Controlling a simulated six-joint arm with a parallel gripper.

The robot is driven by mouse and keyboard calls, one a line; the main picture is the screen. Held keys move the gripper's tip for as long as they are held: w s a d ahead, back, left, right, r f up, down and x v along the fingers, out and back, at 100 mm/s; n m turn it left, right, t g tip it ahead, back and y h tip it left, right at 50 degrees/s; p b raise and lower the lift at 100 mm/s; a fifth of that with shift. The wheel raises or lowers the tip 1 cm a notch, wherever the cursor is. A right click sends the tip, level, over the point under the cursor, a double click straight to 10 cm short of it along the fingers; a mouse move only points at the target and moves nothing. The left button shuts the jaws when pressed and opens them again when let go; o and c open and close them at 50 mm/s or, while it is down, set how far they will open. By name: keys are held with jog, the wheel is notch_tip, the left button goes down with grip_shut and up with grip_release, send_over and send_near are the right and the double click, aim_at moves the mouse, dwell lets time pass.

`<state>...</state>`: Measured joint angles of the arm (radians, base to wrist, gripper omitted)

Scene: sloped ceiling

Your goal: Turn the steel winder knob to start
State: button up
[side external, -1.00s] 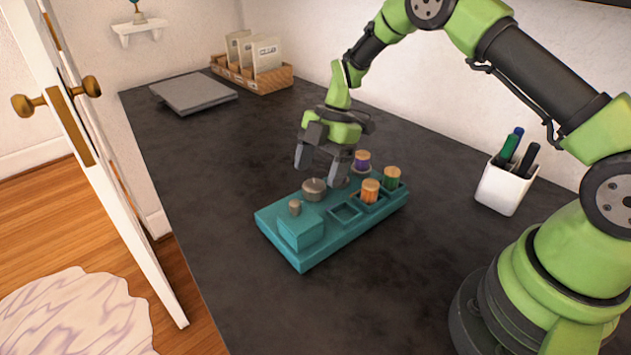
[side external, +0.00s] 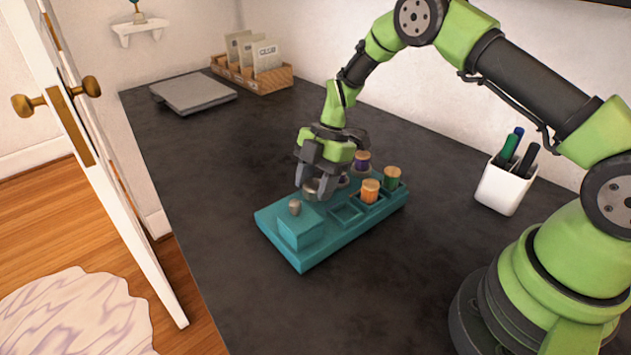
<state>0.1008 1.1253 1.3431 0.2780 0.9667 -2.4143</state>
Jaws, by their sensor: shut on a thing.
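The steel winder knob (side external: 311,195) sits on the teal winder base (side external: 334,244), beside a raised teal block with a small pale peg (side external: 294,207) near it. My gripper (side external: 317,187) points down over the knob and is shut on it, and its fingers hide much of the knob. An empty square recess (side external: 345,214) lies in front of the orange spool.
A white pen cup (side external: 505,188) stands at the right near the wall. A flat grey slab (side external: 194,94) and a wooden box of cards (side external: 252,79) lie at the back. The dark counter (side external: 222,170) is clear left of the base.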

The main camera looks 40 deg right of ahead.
jog(key=shift+m, duration=0.3)
jog(key=m+t, duration=0.1)
jog(key=m, duration=0.2)
jog(key=shift+s+m+t, duration=0.1)
jog(key=shift+m+t, duration=0.2)
jog(key=m+t+h, duration=0.1)
jog(key=m, duration=0.2)
jog(key=shift+m, duration=0.3)
jog(key=m+t+h, duration=0.1)
jog(key=m, duration=0.3)
jog(key=shift+s, duration=0.1)
jog(key=shift+a+m+t+h, duration=0.1)
jog(key=shift+m+t+h, duration=0.4)
jog(key=shift+m, duration=1.4)
jog(key=o, duration=0.9)
